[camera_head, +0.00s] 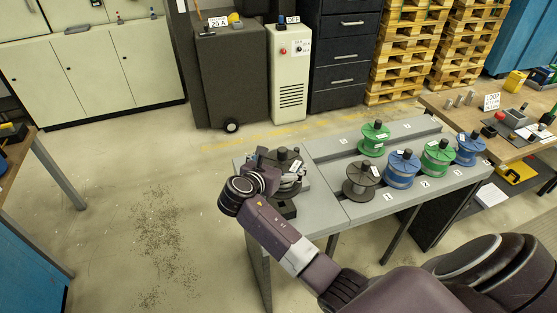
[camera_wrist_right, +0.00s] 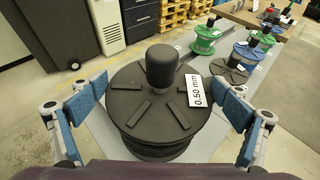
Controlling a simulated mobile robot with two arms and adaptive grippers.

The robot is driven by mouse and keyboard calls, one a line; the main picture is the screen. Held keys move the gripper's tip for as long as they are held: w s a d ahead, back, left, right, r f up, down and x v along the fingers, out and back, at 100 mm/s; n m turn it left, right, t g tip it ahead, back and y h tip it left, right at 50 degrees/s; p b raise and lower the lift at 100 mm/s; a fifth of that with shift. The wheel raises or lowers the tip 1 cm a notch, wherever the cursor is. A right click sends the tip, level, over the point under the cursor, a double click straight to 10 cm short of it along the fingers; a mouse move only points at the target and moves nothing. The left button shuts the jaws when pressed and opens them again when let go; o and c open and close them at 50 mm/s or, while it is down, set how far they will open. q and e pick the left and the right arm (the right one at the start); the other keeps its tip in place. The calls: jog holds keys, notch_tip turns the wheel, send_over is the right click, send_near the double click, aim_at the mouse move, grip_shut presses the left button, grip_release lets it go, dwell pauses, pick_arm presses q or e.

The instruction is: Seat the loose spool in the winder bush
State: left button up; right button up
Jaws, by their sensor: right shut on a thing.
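The loose spool (camera_wrist_right: 135,85) is dark, with a broad ribbed top flange, a black centre knob and a "0.50 mm" label. It stands roughly upright between the blue-padded fingers of my right gripper (camera_wrist_right: 163,98), which is shut on it. In the head view the same spool (camera_head: 289,158) is at the left end of the grey bench, partly behind my right gripper (camera_head: 277,174). The winder bush is not visible; the spool and gripper cover that spot, and I cannot tell whether the spool is seated. My left gripper is not in view.
On the grey bench (camera_head: 330,148), a dark spool (camera_head: 361,181), blue spools (camera_head: 401,169) and green spools (camera_head: 374,138) stand to the right in numbered places. A wooden table (camera_head: 463,115) with small parts is beyond. The floor left of the bench is clear.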

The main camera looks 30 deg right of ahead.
jog(key=shift+w+r, duration=0.1)
jog(key=shift+r, duration=0.25)
jog(key=shift+p, duration=0.6)
jog(key=shift+f, duration=0.15)
jog(key=shift+f+b, duration=0.3)
jog(key=shift+f, duration=0.2)
jog(key=shift+f+b, duration=1.05)
jog(key=shift+f, duration=1.25)
jog(key=shift+p, duration=1.35)
